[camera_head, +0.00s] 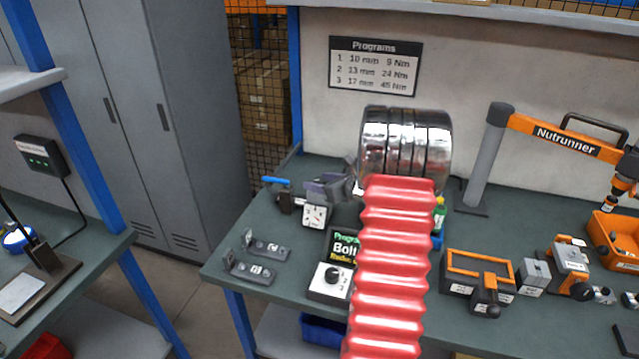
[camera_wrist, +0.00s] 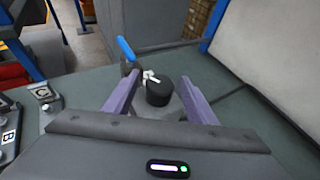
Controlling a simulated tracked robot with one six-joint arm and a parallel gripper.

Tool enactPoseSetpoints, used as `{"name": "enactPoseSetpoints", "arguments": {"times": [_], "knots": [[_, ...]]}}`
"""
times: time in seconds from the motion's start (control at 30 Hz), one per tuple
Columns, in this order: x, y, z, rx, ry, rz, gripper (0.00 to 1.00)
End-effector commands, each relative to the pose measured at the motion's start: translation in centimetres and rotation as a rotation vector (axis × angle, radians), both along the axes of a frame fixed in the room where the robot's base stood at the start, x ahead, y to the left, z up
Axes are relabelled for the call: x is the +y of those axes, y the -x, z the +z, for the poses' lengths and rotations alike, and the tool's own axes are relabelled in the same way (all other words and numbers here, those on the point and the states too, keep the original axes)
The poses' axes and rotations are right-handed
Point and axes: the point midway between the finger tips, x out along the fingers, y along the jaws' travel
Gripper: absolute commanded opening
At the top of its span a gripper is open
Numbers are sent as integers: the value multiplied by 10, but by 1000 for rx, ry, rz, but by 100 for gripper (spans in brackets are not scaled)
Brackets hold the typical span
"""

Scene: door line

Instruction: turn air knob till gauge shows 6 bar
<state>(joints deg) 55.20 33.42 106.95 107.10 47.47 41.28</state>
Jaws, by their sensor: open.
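The pressure gauge (camera_head: 315,214) has a small white face and stands at the bench's left end. Its needle is too small to read. Beside it is a blue lever handle (camera_head: 276,181), which also shows in the wrist view (camera_wrist: 125,48). In the wrist view, a black round knob (camera_wrist: 159,94) sits between and beyond the two purple fingers of my gripper (camera_wrist: 158,80). The fingers are spread, with visible gaps to the knob. In the head view, my gripper (camera_head: 328,187) is just above and behind the gauge, and the knob is hidden.
Two dark brackets (camera_head: 267,246) lie on the bench left of the gauge. A program box with a dial (camera_head: 331,282) stands in front. An orange-handled fixture (camera_head: 478,272) and a nutrunner (camera_head: 565,138) are to the right. A grey wall (camera_wrist: 270,45) rises at right in the wrist view.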

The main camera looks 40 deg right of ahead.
Motion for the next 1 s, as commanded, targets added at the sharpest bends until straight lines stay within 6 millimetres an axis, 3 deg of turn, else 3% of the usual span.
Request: {"name": "enactPoseSetpoints", "arguments": {"times": [0.27, 0.83, 0.87, 1.0], "knots": [[0, 0, 0, 0, 0, -1, 50], [-1, 0, 0, 1, -1, -1, 10], [6, 0, 0, 1, 0, 0, 10], [0, 1, -1, 0, -1, 2, 10]]}}
